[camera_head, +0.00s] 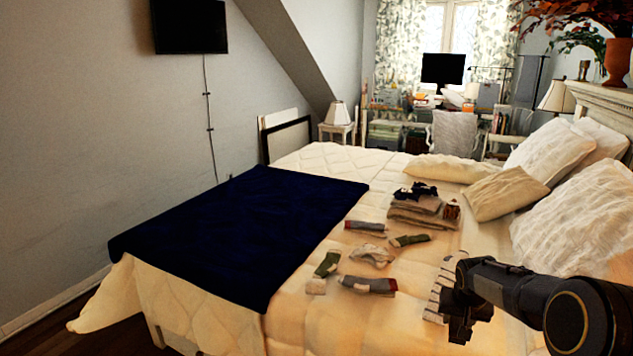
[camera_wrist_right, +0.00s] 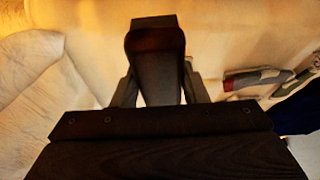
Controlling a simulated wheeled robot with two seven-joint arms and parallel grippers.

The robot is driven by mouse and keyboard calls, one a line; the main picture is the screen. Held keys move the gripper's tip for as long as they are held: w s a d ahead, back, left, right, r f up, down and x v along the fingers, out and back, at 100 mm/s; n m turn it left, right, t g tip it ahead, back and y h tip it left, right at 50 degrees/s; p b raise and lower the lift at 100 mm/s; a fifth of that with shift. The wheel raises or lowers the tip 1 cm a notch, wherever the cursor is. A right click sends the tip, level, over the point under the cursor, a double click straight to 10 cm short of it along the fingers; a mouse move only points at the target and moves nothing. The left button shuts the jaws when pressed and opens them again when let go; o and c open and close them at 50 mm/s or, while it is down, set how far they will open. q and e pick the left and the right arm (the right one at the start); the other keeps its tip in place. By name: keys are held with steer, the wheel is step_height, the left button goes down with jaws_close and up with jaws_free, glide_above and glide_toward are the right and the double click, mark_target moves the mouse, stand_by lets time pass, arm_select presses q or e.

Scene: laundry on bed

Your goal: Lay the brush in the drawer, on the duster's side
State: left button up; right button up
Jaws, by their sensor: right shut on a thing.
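My right gripper (camera_head: 462,305) is at the lower right of the head view, above the near part of the bed. In the right wrist view the gripper (camera_wrist_right: 157,85) is shut on a dark, round-ended thing (camera_wrist_right: 155,45) that sticks out between the fingers. I cannot tell for certain that it is the brush. A pale, dark-striped thing (camera_head: 438,290) shows just left of the gripper in the head view; I cannot tell whether it is held or lies on the bed. I see no drawer or duster. My left gripper is not in view.
The bed (camera_head: 330,320) carries a dark blue blanket (camera_head: 240,230), several loose socks (camera_head: 368,285), a folded pile (camera_head: 422,212) and pillows (camera_head: 570,225). A small nightstand (camera_head: 337,132) with a lamp stands beyond the bed. A cluttered desk is by the window.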

steer(key=s+a+r+n+y+p, duration=0.1)
steer(key=s+a+n+p, duration=0.15)
steer(key=s+a, duration=0.4)
steer(key=s+a+n+y+p, duration=0.1)
steer(key=s+a+n+p, duration=0.15)
steer(key=a, duration=0.75)
steer(key=s+f, duration=0.5)
steer(key=shift+s, duration=0.15)
steer(key=shift+d, duration=0.1)
